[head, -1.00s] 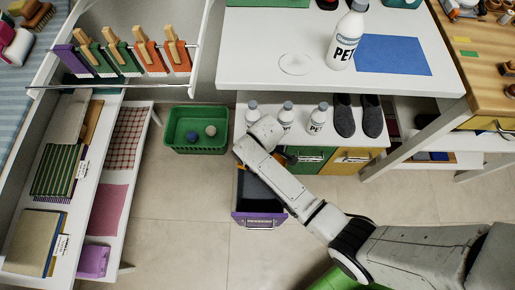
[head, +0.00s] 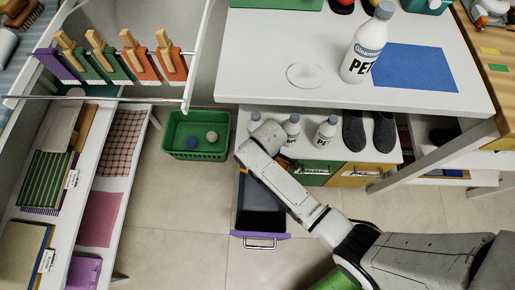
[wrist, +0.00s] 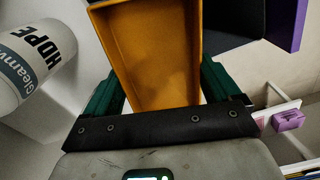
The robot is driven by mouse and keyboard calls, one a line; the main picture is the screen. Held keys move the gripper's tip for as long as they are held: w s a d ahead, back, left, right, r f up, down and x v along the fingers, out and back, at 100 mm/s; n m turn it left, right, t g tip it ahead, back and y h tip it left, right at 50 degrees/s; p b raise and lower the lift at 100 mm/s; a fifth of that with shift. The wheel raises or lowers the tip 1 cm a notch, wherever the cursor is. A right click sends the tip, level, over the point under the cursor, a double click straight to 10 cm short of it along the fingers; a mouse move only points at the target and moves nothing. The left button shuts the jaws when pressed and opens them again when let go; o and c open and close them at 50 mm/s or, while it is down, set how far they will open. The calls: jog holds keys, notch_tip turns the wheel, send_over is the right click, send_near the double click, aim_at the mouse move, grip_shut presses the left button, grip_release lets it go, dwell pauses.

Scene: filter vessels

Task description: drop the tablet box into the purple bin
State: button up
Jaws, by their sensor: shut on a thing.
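My gripper (wrist: 160,82) has its green fingers shut on the two sides of an orange-yellow box (wrist: 155,45), which I take to be the tablet box. The box's hollow, tray-like side faces the wrist camera. The purple bin is a pulled-out drawer with a purple front (head: 260,236) and a dark inside, below the white counter in the head view. Its purple panel (wrist: 284,22) and dark inside show beyond the box at the top right of the wrist view. In the head view my arm hides the gripper and the box, over the rear of the bin.
White bottles (head: 325,132) and dark slippers (head: 384,130) stand on the shelf behind the bin. A bottle (wrist: 38,55) is close left in the wrist view. A green basket (head: 196,136) with two balls sits on the floor at left. Floor before the bin is clear.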

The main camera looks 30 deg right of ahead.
notch_tip(320, 180, down, 2)
jog(key=shift+f+b, duration=0.1)
jog(key=shift+b, duration=0.5)
jog(key=o, duration=0.8)
jog(key=shift+c, duration=0.2)
notch_tip(320, 180, up, 8)
jog(key=shift+f+p, duration=0.15)
jog(key=shift+p, duration=0.8)
